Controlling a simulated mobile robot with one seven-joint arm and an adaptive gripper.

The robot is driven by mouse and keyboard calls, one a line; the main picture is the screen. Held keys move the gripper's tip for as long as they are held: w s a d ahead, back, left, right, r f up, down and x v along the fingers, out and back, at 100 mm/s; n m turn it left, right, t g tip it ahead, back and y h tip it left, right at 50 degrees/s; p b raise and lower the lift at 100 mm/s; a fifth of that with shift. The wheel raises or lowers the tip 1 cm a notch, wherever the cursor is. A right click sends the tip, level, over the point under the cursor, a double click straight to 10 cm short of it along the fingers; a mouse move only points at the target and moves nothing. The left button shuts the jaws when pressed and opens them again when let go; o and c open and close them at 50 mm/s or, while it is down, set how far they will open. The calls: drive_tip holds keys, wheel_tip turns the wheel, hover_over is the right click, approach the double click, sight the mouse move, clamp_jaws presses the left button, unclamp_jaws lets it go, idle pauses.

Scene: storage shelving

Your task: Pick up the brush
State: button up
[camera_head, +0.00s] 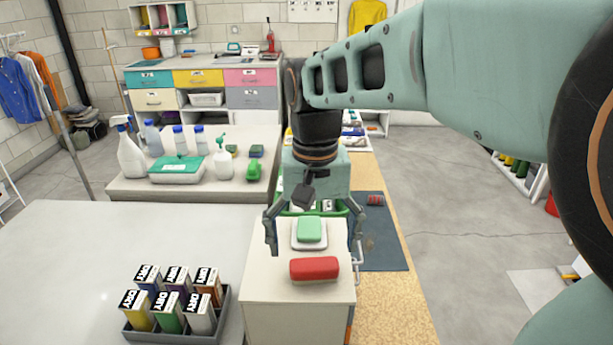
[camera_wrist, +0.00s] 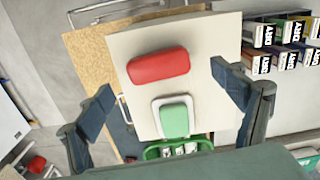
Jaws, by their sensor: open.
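A red, rounded, oblong block (camera_head: 314,269) lies on the white cabinet top (camera_head: 262,290), near its front edge. It may be the brush, but no bristles show. It is also in the wrist view (camera_wrist: 158,66). Behind it, a green soap-like bar (camera_head: 309,229) sits in a white dish (camera_head: 295,244); the bar shows in the wrist view (camera_wrist: 174,121) too. My gripper (camera_head: 314,250) is open and empty above the cabinet. Its fingers are spread wide, one on each side of the block and dish in the wrist view (camera_wrist: 162,80). Neither finger appears to touch them.
A dark tray of DRY boxes (camera_head: 177,336) stands on the white table (camera_head: 60,270) at left. Bottles, including a white spray bottle (camera_head: 130,155), stand on the table behind. A green bin (camera_wrist: 154,153) is beside the cabinet. Open floor (camera_head: 450,200) lies to the right.

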sight(315, 264)
drive_tip(key=shift+d+f+b, duration=0.1)
drive_tip(key=shift+f+b, duration=1.8)
drive_tip(key=shift+f, duration=0.4)
drive_tip(key=c, duration=1.2)
